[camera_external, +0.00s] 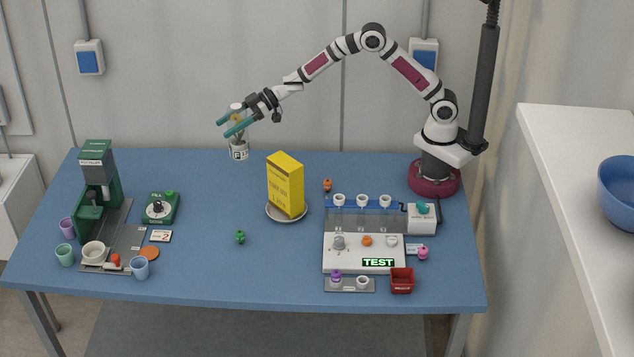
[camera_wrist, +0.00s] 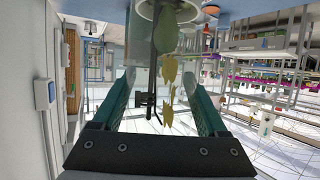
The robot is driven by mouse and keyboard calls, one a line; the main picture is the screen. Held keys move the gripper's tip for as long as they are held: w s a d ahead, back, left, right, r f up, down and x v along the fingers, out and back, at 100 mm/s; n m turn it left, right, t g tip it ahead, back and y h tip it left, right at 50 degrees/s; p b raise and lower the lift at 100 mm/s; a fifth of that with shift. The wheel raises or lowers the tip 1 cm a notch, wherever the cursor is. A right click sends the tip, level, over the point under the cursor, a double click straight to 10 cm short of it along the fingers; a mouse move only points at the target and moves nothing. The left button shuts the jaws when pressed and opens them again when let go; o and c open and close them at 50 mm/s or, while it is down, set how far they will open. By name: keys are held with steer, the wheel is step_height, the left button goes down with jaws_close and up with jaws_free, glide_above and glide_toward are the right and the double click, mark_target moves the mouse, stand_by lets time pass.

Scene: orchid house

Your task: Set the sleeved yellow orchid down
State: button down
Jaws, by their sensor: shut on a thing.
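The sleeved yellow orchid stands upright in a white pot with a dark-marked label (camera_external: 239,152), at the back edge of the blue table. Its yellow bloom (camera_external: 236,115) shows between the teal fingers of my gripper (camera_external: 231,124). My gripper reaches in from the right and is shut on the orchid above its pot. In the wrist view the picture is inverted: the pot is at the top, and the yellow flowers (camera_wrist: 170,72) hang between the fingers (camera_wrist: 160,80). I cannot tell whether the pot touches the table.
A yellow box (camera_external: 286,186) stands on a round plate right of the orchid. A green machine (camera_external: 97,185) with cups is at the left. A rack with white funnels (camera_external: 362,200) and a TEST panel (camera_external: 378,262) are at the right. The table between orchid and green figure (camera_external: 240,237) is clear.

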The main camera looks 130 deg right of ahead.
mark_target(227, 112)
steer(key=r, duration=0.4)
steer(key=shift+w+a+r, duration=0.2)
steer(key=shift+w+a, duration=0.05)
steer(key=shift+a, duration=0.05)
steer(key=w+a+n+y, duration=0.2)
steer(key=w+a, duration=0.2)
steer(key=a, duration=0.7)
steer(key=w+a+n+y, duration=0.2)
steer(key=w+a, duration=0.2)
steer(key=a, duration=0.8)
steer(key=w+a+n+y, duration=0.15)
steer(key=w+a, duration=0.35)
steer(key=a, duration=0.6)
step_height(227, 112, down, 16)
steer(key=shift+s+a, duration=0.2)
steer(key=shift+a, duration=0.05)
steer(key=shift+y, duration=0.25)
